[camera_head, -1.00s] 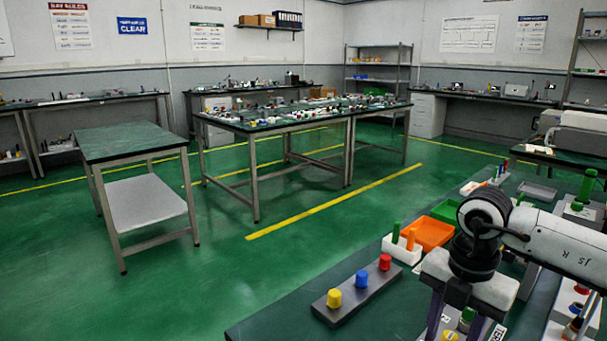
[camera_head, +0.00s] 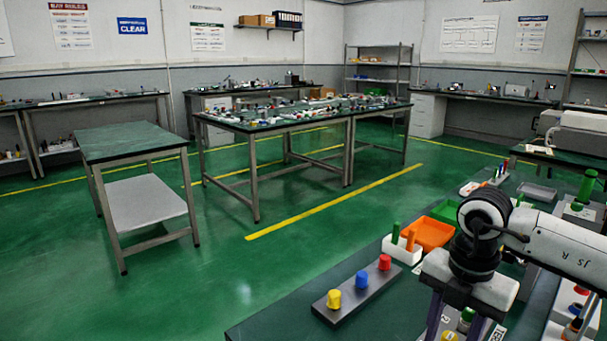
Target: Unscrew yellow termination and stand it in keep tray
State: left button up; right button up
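A yellow cap (camera_head: 334,299) stands on a grey bar (camera_head: 349,300) at the bench's near left, in a row with a blue cap (camera_head: 362,279) and a red cap (camera_head: 384,262). I cannot tell whether this yellow cap is the termination. My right gripper (camera_head: 455,323) hangs to the right of the bar, pointing down. Its fingers are apart, but their tips run to the lower picture edge. A metal and green fitting (camera_head: 466,319) shows behind and between them. I cannot identify the keep tray for certain. My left gripper is not in view.
A shallow grey tray (camera_head: 537,191) lies farther back. Bench surface left of the bar is clear.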

aim_at(450, 336)
grip_shut()
jog(key=shift+r, duration=0.2)
jog(key=shift+r+p, duration=0.6)
jog(key=shift+r, duration=0.1)
jog(key=shift+r+p, duration=0.7)
jog(key=shift+r, duration=0.3)
jog(key=shift+r+p, duration=0.45)
jog(key=shift+r, duration=0.2)
jog(key=shift+r+p, duration=0.35)
jog(key=shift+r, duration=0.1)
